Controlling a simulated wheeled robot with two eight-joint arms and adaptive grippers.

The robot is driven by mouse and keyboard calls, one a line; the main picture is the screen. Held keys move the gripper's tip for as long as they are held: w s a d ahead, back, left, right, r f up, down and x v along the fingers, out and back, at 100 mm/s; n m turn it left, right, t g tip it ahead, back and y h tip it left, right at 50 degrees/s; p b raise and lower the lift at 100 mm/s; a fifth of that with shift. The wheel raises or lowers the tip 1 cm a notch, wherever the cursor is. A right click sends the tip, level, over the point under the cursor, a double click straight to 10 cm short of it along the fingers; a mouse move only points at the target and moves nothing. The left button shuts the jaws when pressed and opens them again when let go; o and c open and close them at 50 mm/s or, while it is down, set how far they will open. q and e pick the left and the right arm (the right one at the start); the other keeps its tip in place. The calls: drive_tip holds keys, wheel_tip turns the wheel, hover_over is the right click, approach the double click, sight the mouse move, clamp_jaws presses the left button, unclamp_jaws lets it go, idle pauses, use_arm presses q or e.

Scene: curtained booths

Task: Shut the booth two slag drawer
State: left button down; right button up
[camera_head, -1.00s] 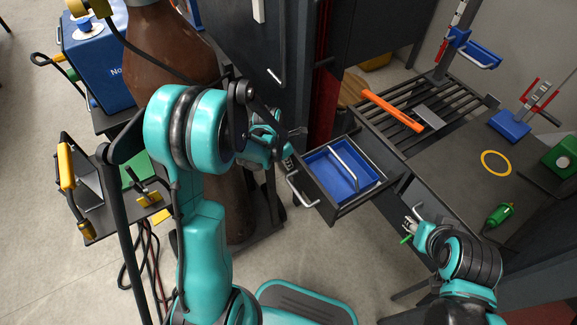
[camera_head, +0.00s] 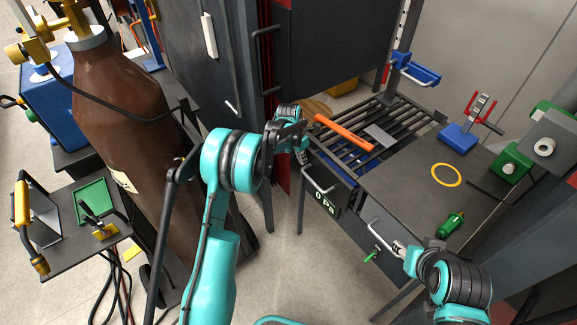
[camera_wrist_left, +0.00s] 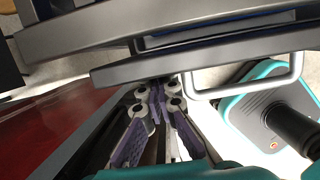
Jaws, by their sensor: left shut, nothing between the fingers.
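The slag drawer (camera_head: 325,188) is under the slatted bench and stands out only a little. A narrow strip of its blue insert shows behind its dark front, also in the left wrist view (camera_wrist_left: 215,30). Its silver handle (camera_head: 318,182) shows in the left wrist view to the right of the fingers (camera_wrist_left: 250,85). My left gripper (camera_head: 303,155) is shut and empty, its fingertips (camera_wrist_left: 158,92) close to the drawer front beside the handle; contact cannot be told. My right gripper (camera_head: 390,246) is low in front of the bench; its jaws are unclear.
A green bottle (camera_head: 451,224) and yellow ring (camera_head: 446,175) are on the bench top. A brown gas cylinder (camera_head: 125,120) stands left of my left arm.

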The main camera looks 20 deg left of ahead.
sight(308, 155)
use_arm(q)
drive_tip(key=shift+w+d, duration=0.95)
drive_tip(key=shift+w, duration=0.25)
drive_tip(key=s+a+r+m+t, duration=0.1)
drive_tip(key=s+r+m, duration=0.3)
drive_tip(key=r, duration=0.6)
drive_tip(key=s+a+r+m, duration=0.1)
drive_tip(key=s+r+m, duration=0.2)
drive_tip(key=s+r, duration=0.55)
drive_tip(key=s+r+m+t+y, duration=0.1)
drive_tip(key=s+r+m, duration=0.2)
drive_tip(key=s+m, duration=0.4)
drive_tip(key=s+r+m+t, duration=0.1)
drive_tip(key=s+r+m, duration=0.1)
drive_tip(key=s+m, duration=0.55)
drive_tip(key=s+a+f+m+t, duration=0.1)
drive_tip(key=s+f+m+t, duration=0.1)
drive_tip(key=s+f+m, duration=0.2)
drive_tip(key=s+m, duration=0.3)
drive_tip(key=s, duration=0.5)
drive_tip(key=shift+a+f+y, duration=0.15)
drive_tip(key=shift+f+y, duration=0.05)
drive_tip(key=shift+y, duration=0.2)
